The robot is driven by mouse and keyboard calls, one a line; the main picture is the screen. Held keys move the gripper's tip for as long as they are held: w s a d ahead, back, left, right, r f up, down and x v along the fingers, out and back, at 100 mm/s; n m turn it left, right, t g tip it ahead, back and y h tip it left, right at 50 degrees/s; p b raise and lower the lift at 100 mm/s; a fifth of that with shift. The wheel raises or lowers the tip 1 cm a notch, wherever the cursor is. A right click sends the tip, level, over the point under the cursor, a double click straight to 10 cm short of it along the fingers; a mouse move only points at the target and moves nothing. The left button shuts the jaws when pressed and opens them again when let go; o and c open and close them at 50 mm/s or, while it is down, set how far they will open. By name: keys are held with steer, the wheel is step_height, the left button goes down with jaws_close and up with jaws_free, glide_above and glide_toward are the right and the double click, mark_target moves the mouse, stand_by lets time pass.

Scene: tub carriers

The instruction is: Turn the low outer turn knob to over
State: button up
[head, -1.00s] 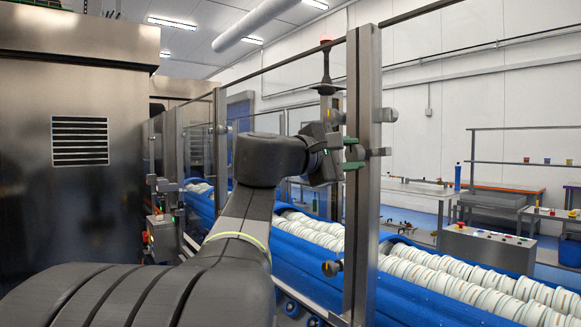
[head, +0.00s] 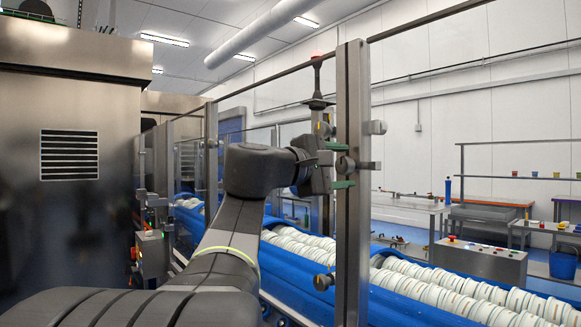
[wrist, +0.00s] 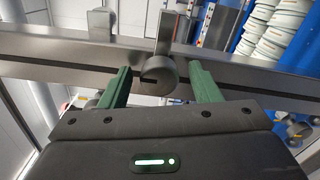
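My gripper (head: 341,166) is at the metal post, with its two green fingers spread one above the other. In the wrist view my gripper (wrist: 162,85) is open, with a grey round turn knob (wrist: 152,78) between its fingers. Gaps show on both sides of the knob, so neither finger touches it. The knob has a dark slot and sits on a steel bar, below an upright flat tab (wrist: 164,30). The knob also shows in the head view (head: 346,164).
The steel post (head: 351,220) stands beside blue conveyors (head: 390,303) full of white tubs. A large steel cabinet (head: 60,120) stands on the left. A control box (head: 480,260) stands at the right.

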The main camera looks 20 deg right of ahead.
steer(key=shift+a, duration=0.15)
steer(key=v, duration=1.3)
steer(key=shift+s+a+b, duration=0.2)
steer(key=shift+a+b, duration=0.05)
steer(key=shift+b, duration=0.15)
steer(key=shift+p+x, duration=0.4)
steer(key=shift+x, duration=6.55)
steer(key=shift+a, duration=0.1)
